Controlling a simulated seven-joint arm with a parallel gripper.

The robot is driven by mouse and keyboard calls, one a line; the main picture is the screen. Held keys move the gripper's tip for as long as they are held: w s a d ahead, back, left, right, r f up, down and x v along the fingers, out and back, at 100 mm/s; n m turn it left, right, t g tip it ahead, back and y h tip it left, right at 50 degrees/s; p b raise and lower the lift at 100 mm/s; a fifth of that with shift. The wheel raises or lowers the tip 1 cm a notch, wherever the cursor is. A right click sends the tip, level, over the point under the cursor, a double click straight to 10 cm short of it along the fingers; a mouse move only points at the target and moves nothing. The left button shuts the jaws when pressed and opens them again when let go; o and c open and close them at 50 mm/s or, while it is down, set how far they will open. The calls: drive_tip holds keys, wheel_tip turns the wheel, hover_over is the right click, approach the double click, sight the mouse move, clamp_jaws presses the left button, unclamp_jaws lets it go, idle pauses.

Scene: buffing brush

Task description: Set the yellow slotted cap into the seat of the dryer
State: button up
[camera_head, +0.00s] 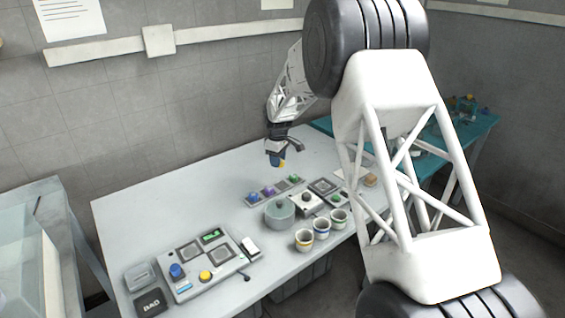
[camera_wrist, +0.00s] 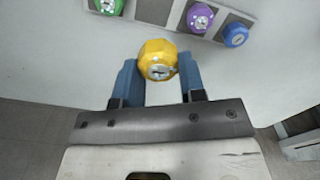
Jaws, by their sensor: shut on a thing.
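My gripper (camera_head: 277,160) is above the far part of the grey table. Its blue fingers (camera_wrist: 158,82) are shut on the yellow slotted cap (camera_wrist: 158,60), with the slotted face toward the wrist camera. The cap also shows as a small yellow patch in the head view (camera_head: 282,164). A rack (camera_head: 262,197) below holds a blue cap (camera_wrist: 236,35), a purple cap (camera_wrist: 200,17) and a green cap (camera_wrist: 109,5). An empty place (camera_wrist: 153,11) lies between purple and green. I cannot tell which device is the dryer or see its seat clearly.
A round grey-green tub (camera_head: 280,212), a white box with a dark knob (camera_head: 306,202) and a dark-topped device (camera_head: 324,187) stand near the rack. Three banded cups (camera_head: 321,229) stand in front. A control panel (camera_head: 205,264) sits at left. The far left tabletop is clear.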

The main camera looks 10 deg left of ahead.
drive_tip(key=shift+d, duration=0.15)
drive_tip(key=s+d, duration=0.2)
drive_tip(key=d, duration=0.1)
drive_tip(key=s+d+f, duration=0.1)
drive_tip(key=s+d, duration=0.1)
drive_tip(key=d, duration=0.2)
drive_tip(key=s+d, duration=0.3)
drive_tip(key=shift+d+f, duration=0.25)
drive_tip(key=shift+d, duration=0.15)
drive_tip(key=s+d+f, duration=0.1)
drive_tip(key=s+d, duration=0.7)
drive_tip(key=shift+s+d+f+m, duration=0.15)
drive_tip(key=shift+d+f+m, duration=0.15)
drive_tip(key=shift+d+f, duration=0.1)
hover_over(321, 185)
drive_tip(key=shift+s+d+f, duration=0.1)
drive_tip(key=shift+s+f, duration=0.35)
drive_tip(key=shift+f, duration=0.25)
drive_tip(key=shift+w+f, duration=0.1)
drive_tip(key=shift+w, duration=0.4)
drive_tip(key=shift+f, duration=1.75)
